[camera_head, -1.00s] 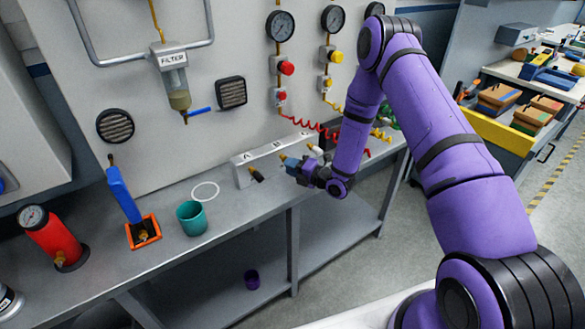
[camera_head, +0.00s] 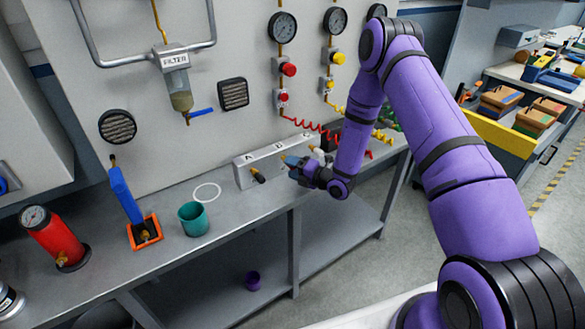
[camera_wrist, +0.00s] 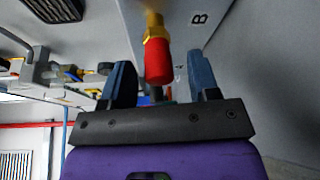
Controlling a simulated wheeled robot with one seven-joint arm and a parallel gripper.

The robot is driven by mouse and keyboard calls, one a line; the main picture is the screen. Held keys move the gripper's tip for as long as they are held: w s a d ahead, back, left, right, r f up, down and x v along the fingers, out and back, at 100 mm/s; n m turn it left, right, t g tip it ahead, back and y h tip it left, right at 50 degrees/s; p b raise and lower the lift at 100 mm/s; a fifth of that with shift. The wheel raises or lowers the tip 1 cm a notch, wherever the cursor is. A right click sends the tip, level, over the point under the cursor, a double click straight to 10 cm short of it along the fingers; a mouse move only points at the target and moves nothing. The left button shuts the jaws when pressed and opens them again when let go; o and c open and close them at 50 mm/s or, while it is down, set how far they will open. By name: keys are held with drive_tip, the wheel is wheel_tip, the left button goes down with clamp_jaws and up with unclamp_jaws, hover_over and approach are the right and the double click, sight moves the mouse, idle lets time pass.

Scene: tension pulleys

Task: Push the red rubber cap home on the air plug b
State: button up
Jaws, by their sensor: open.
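The red rubber cap (camera_wrist: 158,62) sits on the end of a brass plug (camera_wrist: 156,24) in the wrist view. The plug comes out of the grey block (camera_wrist: 180,30) beside the letter B. My gripper (camera_wrist: 160,70) is open, with one blue finger on each side of the cap and a gap at both. How far the cap is on the plug is hard to tell. In the head view my gripper (camera_head: 293,161) is at the front of the block (camera_head: 243,172) and hides the cap.
A black-tipped brass plug (camera_head: 258,175) stands out at A, left of my gripper. A pale fitting (camera_head: 319,154) is close on the right, near C. A teal cup (camera_head: 193,218) and an orange tray (camera_head: 133,239) stand further left on the bench. A white ring marks clear bench between.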

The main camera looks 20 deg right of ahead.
drive_tip(key=f+v, duration=0.1)
drive_tip(key=v, duration=1)
drive_tip(key=w+d+r+m+g+h, duration=0.1)
drive_tip(key=w+r+m+h, duration=0.15)
drive_tip(key=r, duration=0.55)
drive_tip(key=w+d+r+m+g+h, duration=0.1)
drive_tip(key=w+r+m+h, duration=0.15)
drive_tip(key=r, duration=0.55)
drive_tip(key=s+d+r+m+g+h, duration=0.1)
drive_tip(key=s+d+r+m+h, duration=0.15)
drive_tip(key=s+r+m, duration=0.55)
drive_tip(key=s+d+r+m+g+h, duration=0.1)
drive_tip(key=s+r+m+h, duration=0.3)
drive_tip(key=r, duration=0.7)
drive_tip(key=s+a+r+m+g, duration=0.1)
drive_tip(key=s+r+m, duration=0.1)
drive_tip(key=s, duration=0.6)
drive_tip(key=s+a+r+m+g, duration=0.1)
drive_tip(key=s+a+r+m, duration=0.1)
drive_tip(key=s+m, duration=0.3)
drive_tip(key=s+a+r+m+g, duration=0.1)
drive_tip(key=s+r+m, duration=0.2)
drive_tip(key=s, duration=1)
drive_tip(key=shift+a+r+m+g, duration=0.2)
drive_tip(key=shift+m+g, duration=0.2)
drive_tip(key=shift+m, duration=0.2)
drive_tip(key=shift+y, duration=0.25)
